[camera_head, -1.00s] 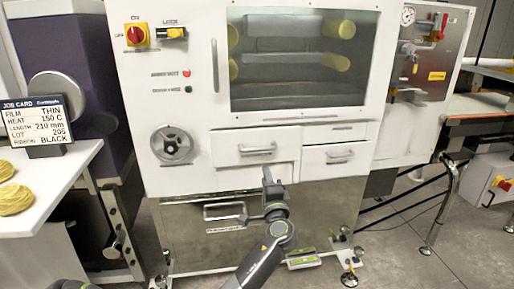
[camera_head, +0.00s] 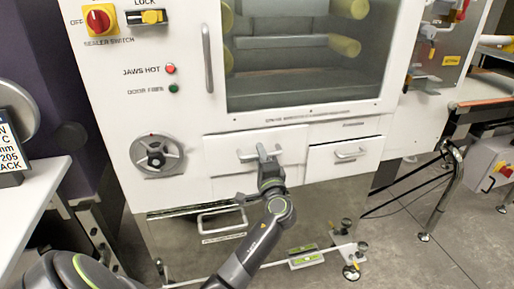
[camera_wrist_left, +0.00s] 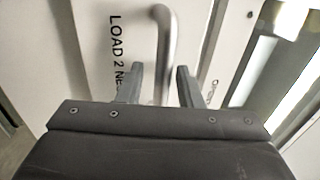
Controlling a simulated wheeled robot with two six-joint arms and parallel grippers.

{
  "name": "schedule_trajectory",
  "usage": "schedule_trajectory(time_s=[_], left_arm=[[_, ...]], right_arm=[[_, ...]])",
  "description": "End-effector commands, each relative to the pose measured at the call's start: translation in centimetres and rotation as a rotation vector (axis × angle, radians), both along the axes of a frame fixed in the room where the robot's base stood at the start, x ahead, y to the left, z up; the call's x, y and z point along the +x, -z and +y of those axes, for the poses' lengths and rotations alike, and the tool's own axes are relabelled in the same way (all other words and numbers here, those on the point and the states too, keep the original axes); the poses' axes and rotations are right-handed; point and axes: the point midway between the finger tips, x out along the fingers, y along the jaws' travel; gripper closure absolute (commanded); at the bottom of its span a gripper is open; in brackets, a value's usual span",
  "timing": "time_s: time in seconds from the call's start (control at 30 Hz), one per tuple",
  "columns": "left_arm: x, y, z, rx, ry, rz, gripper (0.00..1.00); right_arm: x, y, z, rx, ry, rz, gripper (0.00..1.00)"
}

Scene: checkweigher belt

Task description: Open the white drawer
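The white machine has a wide white drawer front (camera_head: 226,150) with a bar handle (camera_head: 248,155). A smaller white drawer front (camera_head: 322,158) with its own handle (camera_head: 350,154) is to its right. Both look closed. My left gripper (camera_head: 267,160) is at the wide drawer's handle in the head view, hiding part of it. In the left wrist view, the gripper (camera_wrist_left: 160,70) has its fingers apart, with the handle bar (camera_wrist_left: 164,40) running between them. Lettering starting "LOAD 2" (camera_wrist_left: 117,55) is beside the bar. I cannot tell whether the fingers touch it. My right gripper is not in view.
A round dial (camera_head: 157,156) is left of the drawers. Below is a metal panel with a handle (camera_head: 222,222). A white table (camera_head: 30,205) stands at the left, and a conveyor (camera_head: 485,98) at the right. Floor is free at the lower right.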

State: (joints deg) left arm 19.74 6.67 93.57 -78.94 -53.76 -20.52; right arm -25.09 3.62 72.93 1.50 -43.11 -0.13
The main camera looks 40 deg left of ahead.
Motion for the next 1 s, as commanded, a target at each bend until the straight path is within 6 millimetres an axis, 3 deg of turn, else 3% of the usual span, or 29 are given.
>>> schedule_trajectory(time_s=[0.37, 0.63, 1.0], left_arm=[[-0.05, -0.06, -0.08, 0.000, -0.001, 0.000, 0.67], [-0.04, -0.07, -0.08, 0.000, -0.001, 0.000, 1.00], [-0.12, -0.03, -0.17, -0.001, -0.001, 0.001, 1.00]], right_arm=[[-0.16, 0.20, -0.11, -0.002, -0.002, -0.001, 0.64], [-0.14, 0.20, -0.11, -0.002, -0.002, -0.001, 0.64], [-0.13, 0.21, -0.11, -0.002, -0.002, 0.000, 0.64]])
